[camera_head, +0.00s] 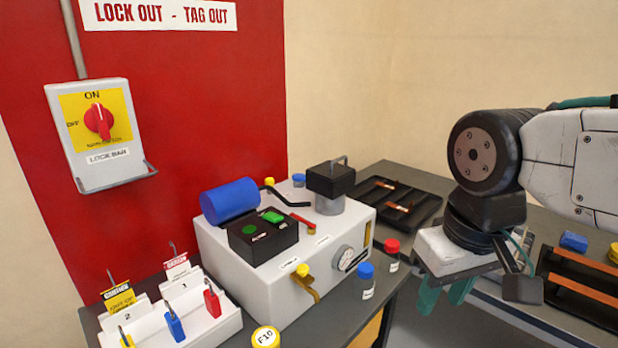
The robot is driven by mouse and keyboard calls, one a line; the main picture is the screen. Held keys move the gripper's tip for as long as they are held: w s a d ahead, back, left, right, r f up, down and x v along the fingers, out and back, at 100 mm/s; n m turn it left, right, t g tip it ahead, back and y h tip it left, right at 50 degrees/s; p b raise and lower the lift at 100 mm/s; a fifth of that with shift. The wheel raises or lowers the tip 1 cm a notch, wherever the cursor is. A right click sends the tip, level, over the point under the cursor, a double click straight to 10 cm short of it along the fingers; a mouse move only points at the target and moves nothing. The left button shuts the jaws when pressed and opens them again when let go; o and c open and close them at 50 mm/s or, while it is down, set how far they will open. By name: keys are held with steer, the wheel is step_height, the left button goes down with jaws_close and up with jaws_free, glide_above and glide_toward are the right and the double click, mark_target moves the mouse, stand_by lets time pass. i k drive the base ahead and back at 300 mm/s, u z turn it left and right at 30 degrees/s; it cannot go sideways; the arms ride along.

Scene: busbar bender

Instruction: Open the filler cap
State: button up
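A white pump unit (255,285) stands on the dark table. No part on it is clearly labelled as the filler cap. A small blue cap (298,179) and a small yellow knob (269,182) show at the back of its top; either could be it, I cannot tell which. My gripper (446,297) hangs to the right of the unit, apart from it. Its teal fingers point down, with a gap between them and nothing seen in it. The fingertips are partly hidden by the gripper body.
On the unit are a blue motor (230,201), black button box (263,238), black block with a handle (331,180), gauge (343,258) and yellow-knobbed lever (306,282). Blue (367,280) and red-capped bottles (392,255) stand right. A lock tray (205,322) stands left.

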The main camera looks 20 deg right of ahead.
mark_target(296, 176)
steer(key=k, duration=1.3)
steer(key=z, duration=0.9)
steer(key=i, duration=1.25)
steer(key=u, duration=0.6)
steer(key=i, duration=0.55)
steer(key=u, duration=0.7)
